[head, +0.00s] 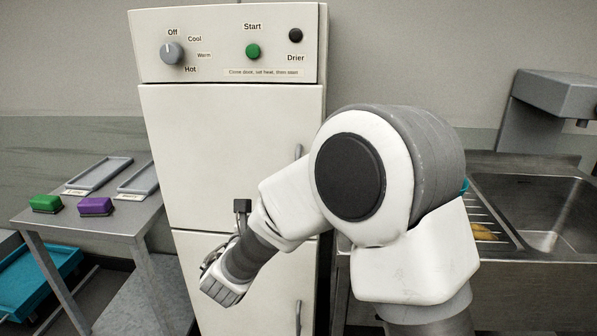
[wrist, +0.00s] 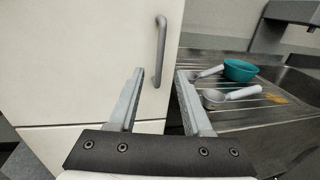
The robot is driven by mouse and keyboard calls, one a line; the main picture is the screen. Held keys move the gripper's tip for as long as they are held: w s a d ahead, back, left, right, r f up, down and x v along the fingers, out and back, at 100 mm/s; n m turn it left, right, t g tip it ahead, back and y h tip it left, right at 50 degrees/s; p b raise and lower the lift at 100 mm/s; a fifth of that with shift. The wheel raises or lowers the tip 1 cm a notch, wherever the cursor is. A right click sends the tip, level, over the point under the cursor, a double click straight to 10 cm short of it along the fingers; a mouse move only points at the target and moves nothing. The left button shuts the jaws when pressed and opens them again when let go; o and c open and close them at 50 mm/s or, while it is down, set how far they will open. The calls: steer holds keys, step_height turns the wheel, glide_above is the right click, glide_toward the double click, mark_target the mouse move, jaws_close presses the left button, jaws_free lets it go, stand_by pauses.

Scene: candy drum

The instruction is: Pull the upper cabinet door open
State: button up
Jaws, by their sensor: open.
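The drier cabinet is cream white, with its upper door (head: 225,150) shut above a seam to the lower door (head: 240,275). The upper door's grey bar handle (head: 298,153) is on its right edge, partly hidden by my arm in the head view. In the wrist view the upper door (wrist: 80,60) fills the left, and its upright handle (wrist: 161,45) shows beyond the fingertips, between them in the picture. My gripper (wrist: 160,75) is open and empty. Its depth gap to the handle is hard to judge. The fingers do not show clearly in the head view.
A sink counter (wrist: 295,88) stands right of the cabinet, with a teal bowl (wrist: 239,70) and white-handled utensils (wrist: 243,93). A side table (head: 100,215) on the left holds a green block (head: 45,204) and a purple block (head: 95,206). The control panel (head: 225,45) is above the door.

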steer(key=x, duration=1.4)
steer(key=shift+w+d, duration=0.2)
steer(key=shift+w, duration=0.15)
jaws_close()
stand_by(0.6)
